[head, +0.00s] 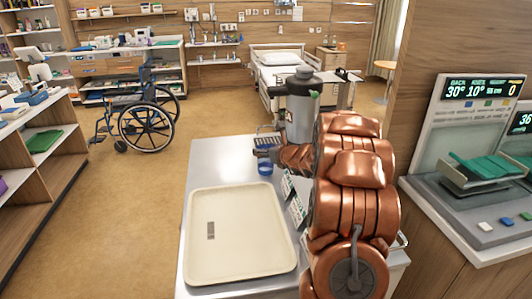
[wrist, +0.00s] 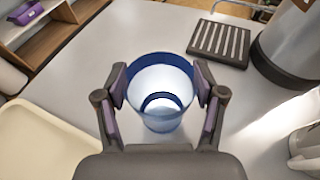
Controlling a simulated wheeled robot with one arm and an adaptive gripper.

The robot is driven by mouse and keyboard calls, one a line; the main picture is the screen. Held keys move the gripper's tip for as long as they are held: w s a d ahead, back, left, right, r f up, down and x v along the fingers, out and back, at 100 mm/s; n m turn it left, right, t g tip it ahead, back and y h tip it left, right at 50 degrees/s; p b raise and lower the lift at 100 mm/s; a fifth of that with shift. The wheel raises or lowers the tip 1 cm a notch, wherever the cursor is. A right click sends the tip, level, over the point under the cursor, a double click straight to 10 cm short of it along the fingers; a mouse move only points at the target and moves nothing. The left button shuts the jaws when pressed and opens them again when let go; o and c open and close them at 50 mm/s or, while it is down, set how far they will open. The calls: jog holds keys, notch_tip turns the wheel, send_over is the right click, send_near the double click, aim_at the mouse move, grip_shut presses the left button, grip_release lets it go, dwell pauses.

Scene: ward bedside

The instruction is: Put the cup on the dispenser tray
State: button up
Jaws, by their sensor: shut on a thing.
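The cup (head: 265,168) is translucent blue with a darker blue rim. In the wrist view the cup (wrist: 160,110) is upright between the two fingers of my gripper (wrist: 163,85), which is shut on its sides. I cannot tell whether its base touches the table. The dispenser tray (wrist: 222,40) is a small grey slotted plate on the table, beyond and right of the cup; nothing stands on it. In the head view the dispenser tray (head: 264,140) is partly hidden by my gripper. The dispenser (head: 301,112) is a tall grey cylinder with a dark lid, partly behind my arm.
A large cream tray (head: 272,262) lies on the near part of the metal table (head: 200,172). Cards and a white item stand to its right. Bare table surrounds the cup on its left. A wheelchair (head: 147,120) and a bed (head: 285,65) are farther off.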

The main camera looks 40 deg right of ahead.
jog(key=shift+f, duration=0.4)
jog(key=shift+f+b, duration=0.2)
jog(key=shift+b, duration=0.1)
jog(key=o, duration=1.5)
jog(key=shift+s+r+p, duration=0.1)
jog(key=shift+r+p, duration=0.15)
jog(key=shift+p, duration=0.05)
jog(key=b+v, duration=0.2)
jog(key=v, duration=0.9)
jog(key=shift+s+b, duration=0.35)
jog(key=shift+s, duration=0.05)
jog(key=shift+r, duration=0.1)
